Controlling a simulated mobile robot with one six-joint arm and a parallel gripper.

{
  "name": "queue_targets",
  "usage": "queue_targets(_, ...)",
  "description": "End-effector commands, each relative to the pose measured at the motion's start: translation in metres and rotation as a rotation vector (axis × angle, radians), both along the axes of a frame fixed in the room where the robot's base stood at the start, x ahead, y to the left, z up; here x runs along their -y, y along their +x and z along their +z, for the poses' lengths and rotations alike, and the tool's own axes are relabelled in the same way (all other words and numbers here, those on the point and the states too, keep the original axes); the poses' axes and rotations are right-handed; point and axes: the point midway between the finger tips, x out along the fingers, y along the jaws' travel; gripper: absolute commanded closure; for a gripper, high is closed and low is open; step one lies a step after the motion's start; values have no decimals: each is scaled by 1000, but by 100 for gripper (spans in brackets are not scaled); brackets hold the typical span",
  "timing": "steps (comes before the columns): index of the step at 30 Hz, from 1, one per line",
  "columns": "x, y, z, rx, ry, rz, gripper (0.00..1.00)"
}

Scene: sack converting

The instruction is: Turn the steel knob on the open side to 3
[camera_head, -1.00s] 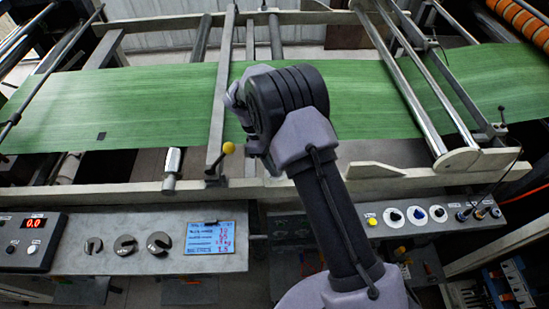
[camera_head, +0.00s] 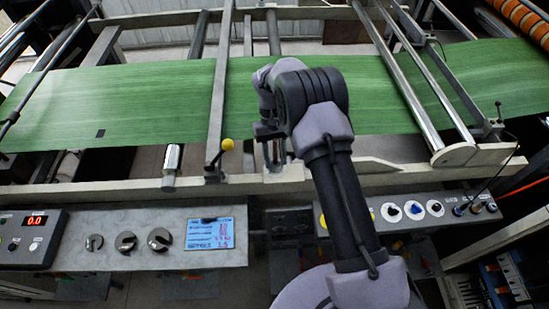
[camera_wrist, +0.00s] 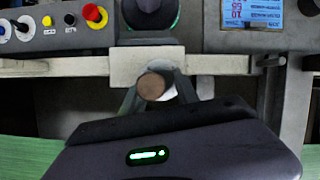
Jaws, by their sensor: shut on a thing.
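Three steel knobs with slots sit in a row on the left grey panel in the head view: left knob (camera_head: 93,243), middle knob (camera_head: 126,242) and right knob (camera_head: 159,239). Their scale marks are too small to read, and I cannot tell which knob belongs to the open side. My gripper (camera_head: 272,157) is over the near rail, right of and beyond these knobs, not touching them. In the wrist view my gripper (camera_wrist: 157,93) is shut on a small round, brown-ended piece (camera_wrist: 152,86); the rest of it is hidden.
A blue-white display (camera_head: 210,235) is right of the knobs. A yellow-ball lever (camera_head: 227,146) and a silver cylinder (camera_head: 172,160) stand at the near rail (camera_head: 110,190). The right panel has small dials (camera_head: 414,210); a red button (camera_wrist: 95,14) shows in the wrist view. Green sheet (camera_head: 150,100) lies behind.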

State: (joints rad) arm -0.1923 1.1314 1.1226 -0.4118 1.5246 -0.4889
Motion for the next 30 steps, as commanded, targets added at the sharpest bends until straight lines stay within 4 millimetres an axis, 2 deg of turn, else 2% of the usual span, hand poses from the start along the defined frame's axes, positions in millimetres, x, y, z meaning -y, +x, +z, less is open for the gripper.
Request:
queue_targets(18, 4, -1, -1, -1, 0, -555, 100)
queue_targets(30, 5, -2, -1, 0, 0, -763, 100)
